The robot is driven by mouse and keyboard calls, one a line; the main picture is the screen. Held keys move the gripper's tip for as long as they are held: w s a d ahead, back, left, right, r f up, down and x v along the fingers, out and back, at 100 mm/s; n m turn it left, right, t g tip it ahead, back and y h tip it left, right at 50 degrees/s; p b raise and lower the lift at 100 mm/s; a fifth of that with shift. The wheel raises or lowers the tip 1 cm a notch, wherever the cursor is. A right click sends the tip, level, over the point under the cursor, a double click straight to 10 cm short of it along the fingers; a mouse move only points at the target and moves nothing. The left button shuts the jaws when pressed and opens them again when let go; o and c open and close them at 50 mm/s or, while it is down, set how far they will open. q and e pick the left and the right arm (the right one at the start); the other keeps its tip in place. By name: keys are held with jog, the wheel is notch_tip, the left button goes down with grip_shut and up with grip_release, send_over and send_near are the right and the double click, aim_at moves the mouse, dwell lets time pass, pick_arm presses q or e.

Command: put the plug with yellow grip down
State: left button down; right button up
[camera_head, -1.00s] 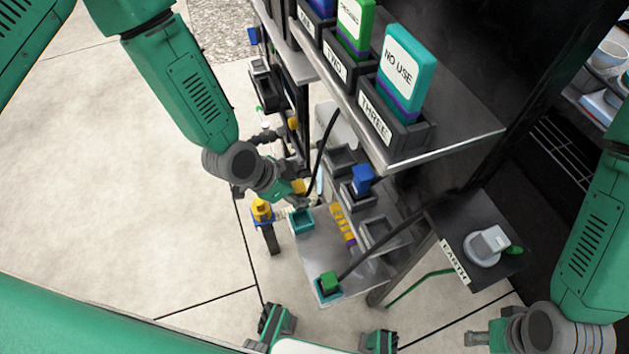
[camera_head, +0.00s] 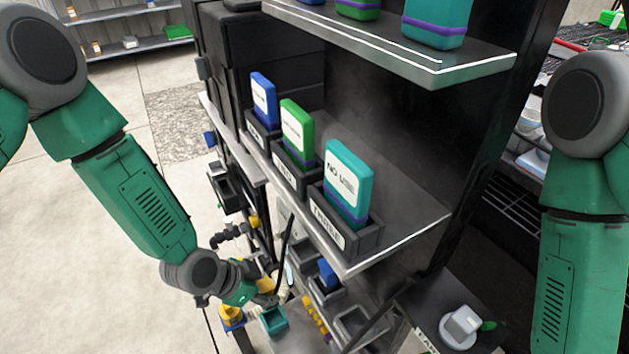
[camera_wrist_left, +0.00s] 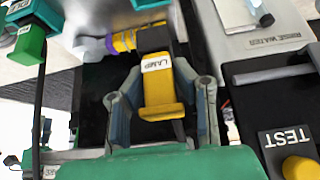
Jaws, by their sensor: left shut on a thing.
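The plug with the yellow grip (camera_wrist_left: 160,88), labelled LAMP, sits between the two fingers of my left gripper (camera_wrist_left: 163,98) in the left wrist view. The fingers are shut on it. In the head view my left gripper (camera_head: 262,292) is low beside the rack, close to a teal open holder (camera_head: 273,320). A bit of yellow shows at the gripper there, but the plug is mostly hidden. I cannot tell whether the plug touches anything beneath it. My right gripper is out of view.
A blue plug (camera_head: 327,272) stands in a grey holder on the lower shelf. The shelf (camera_head: 410,232) above holds blue, green and teal blocks in labelled slots. The wrist view shows a green plug (camera_wrist_left: 30,45), a RINSE WATER container (camera_wrist_left: 270,42) and a TEST panel (camera_wrist_left: 286,138). Open floor lies left.

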pick_arm(q)
jog(key=shift+w+a+r, duration=0.15)
jog(key=shift+r, duration=0.25)
jog(key=a+r+n+t+y+p, duration=0.1)
jog(key=a+r+n, duration=0.4)
jog(key=r, duration=0.7)
jog(key=a+r+n+t+y+p, duration=0.2)
jog(key=a+r+n+y+p, duration=0.2)
jog(key=r, duration=0.9)
jog(key=shift+a+n, duration=0.7)
jog(key=shift+n, duration=0.4)
